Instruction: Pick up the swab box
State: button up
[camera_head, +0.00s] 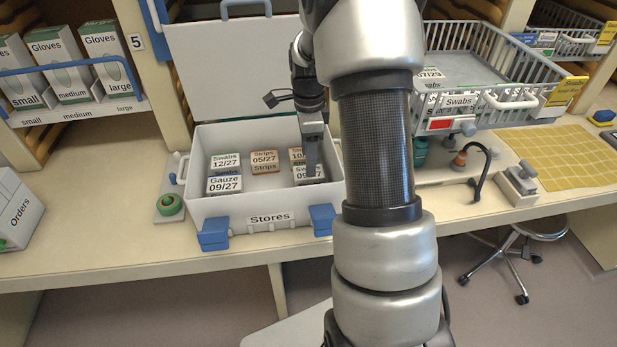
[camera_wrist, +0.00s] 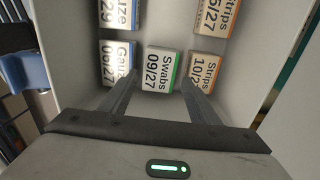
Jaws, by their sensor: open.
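A white swab box marked "Swabs 09/27" with a green edge (camera_wrist: 160,68) lies in the open Stores case (camera_head: 270,217); in the head view my gripper partly covers it (camera_head: 303,174). My gripper (camera_head: 316,172) reaches down into the case. In the wrist view my gripper (camera_wrist: 159,79) is open, with one finger at each side of this box's near end. I cannot tell whether the fingers touch it. Another swab box, marked "Swabs 12/27" (camera_head: 225,162), lies at the back left of the case.
Close around are gauze boxes (camera_wrist: 118,60), (camera_head: 225,184) and strips boxes (camera_wrist: 204,70), (camera_head: 265,161). The case walls and raised lid (camera_head: 235,70) bound the space. A wire basket (camera_head: 480,75) with more swabs stands to the right. Bare case floor shows between boxes.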

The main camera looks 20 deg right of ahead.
aim_at(300, 179)
jog(key=shift+f, duration=3)
jog(key=c, duration=0.8)
jog(key=shift+r, duration=0.1)
